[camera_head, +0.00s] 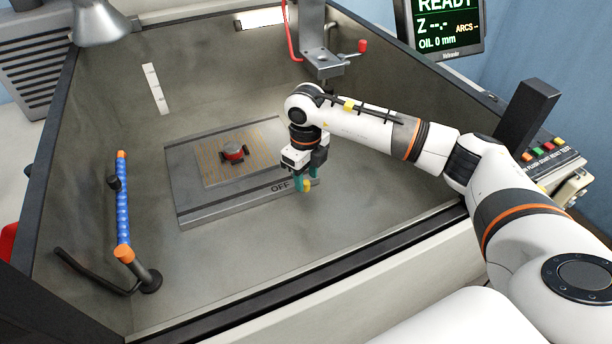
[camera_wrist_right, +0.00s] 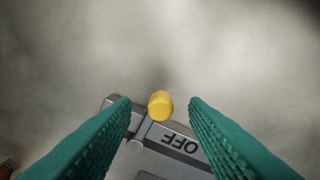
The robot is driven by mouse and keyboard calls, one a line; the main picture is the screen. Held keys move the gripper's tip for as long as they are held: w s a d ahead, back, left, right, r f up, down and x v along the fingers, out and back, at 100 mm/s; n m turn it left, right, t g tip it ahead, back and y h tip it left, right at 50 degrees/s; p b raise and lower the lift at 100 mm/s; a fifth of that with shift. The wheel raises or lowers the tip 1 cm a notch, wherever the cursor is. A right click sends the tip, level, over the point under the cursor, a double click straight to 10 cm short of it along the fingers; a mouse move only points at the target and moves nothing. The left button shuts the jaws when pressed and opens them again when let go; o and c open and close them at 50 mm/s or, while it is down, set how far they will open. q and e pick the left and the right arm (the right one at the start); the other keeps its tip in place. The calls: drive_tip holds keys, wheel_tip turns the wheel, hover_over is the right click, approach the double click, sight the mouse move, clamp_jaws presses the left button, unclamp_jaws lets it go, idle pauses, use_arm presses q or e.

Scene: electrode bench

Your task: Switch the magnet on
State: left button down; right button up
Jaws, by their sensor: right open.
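The magnet block (camera_head: 200,205) is a grey plate on the tank floor, with "OFF" printed near its right end. Its lever has a yellow knob (camera_wrist_right: 160,105), seen in the right wrist view between my fingertips. In the head view the knob (camera_head: 307,185) shows beside my fingers at the plate's right end. My right gripper (camera_head: 305,184) is open around the knob, with teal fingers pointing down. The right wrist view shows a gap on both sides of the knob, with each fingertip (camera_wrist_right: 160,101) apart from it. My left gripper is not in view.
A red and dark part (camera_head: 233,152) sits on the plate's gridded top. A blue jointed hose (camera_head: 123,205) stands at the left. The machine head (camera_head: 323,62) with a red-knobbed clamp hangs above. Dark tank walls surround the floor; a READY screen (camera_head: 445,25) is at upper right.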

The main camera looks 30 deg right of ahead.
drive_tip(key=shift+f, duration=0.95)
drive_tip(key=shift+c, duration=0.2)
clamp_jaws()
drive_tip(key=shift+d, duration=0.1)
